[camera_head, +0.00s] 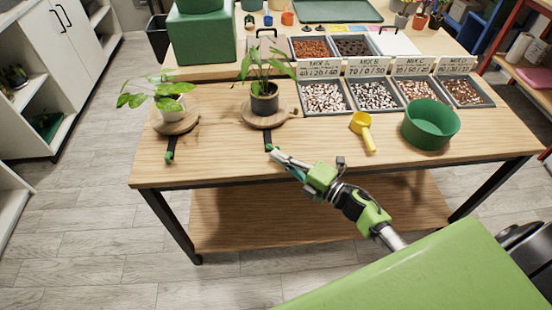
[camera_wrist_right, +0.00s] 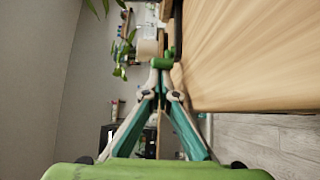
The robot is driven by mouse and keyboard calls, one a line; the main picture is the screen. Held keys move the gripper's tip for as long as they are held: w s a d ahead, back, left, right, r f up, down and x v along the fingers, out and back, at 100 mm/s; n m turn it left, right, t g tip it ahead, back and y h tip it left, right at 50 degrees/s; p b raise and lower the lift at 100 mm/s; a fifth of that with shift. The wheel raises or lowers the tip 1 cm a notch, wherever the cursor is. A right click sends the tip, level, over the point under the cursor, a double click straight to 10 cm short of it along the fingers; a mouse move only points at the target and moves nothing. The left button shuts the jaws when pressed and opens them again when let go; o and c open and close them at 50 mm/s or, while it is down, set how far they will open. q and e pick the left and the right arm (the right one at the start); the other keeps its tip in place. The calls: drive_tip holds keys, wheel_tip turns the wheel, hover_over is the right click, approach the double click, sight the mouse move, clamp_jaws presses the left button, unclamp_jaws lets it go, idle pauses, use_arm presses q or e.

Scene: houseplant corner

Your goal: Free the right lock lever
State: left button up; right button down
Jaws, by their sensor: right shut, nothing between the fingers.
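The right lock lever (camera_head: 267,138) is a dark bar with a green tip. It points toward the front table edge from the round wooden turntable (camera_head: 285,115) under the dark pot (camera_head: 265,101). My right gripper (camera_head: 273,153) is at the lever's green tip, with its fingers shut and nothing between them. In the right wrist view the green tip (camera_wrist_right: 162,62) is just beyond the converged fingertips (camera_wrist_right: 160,80); I cannot tell whether they touch. The left lever (camera_head: 170,151) also has a green tip and extends from the left turntable (camera_head: 177,124). My left gripper is not in view.
A yellow scoop (camera_head: 363,131) and a green bowl (camera_head: 430,126) stand right of the lever, in front of several trays of mix (camera_head: 374,97).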

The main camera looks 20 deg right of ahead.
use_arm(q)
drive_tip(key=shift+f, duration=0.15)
use_arm(e)
drive_tip(key=shift+w+d, duration=0.1)
drive_tip(key=shift+d, duration=0.25)
idle(0.4)
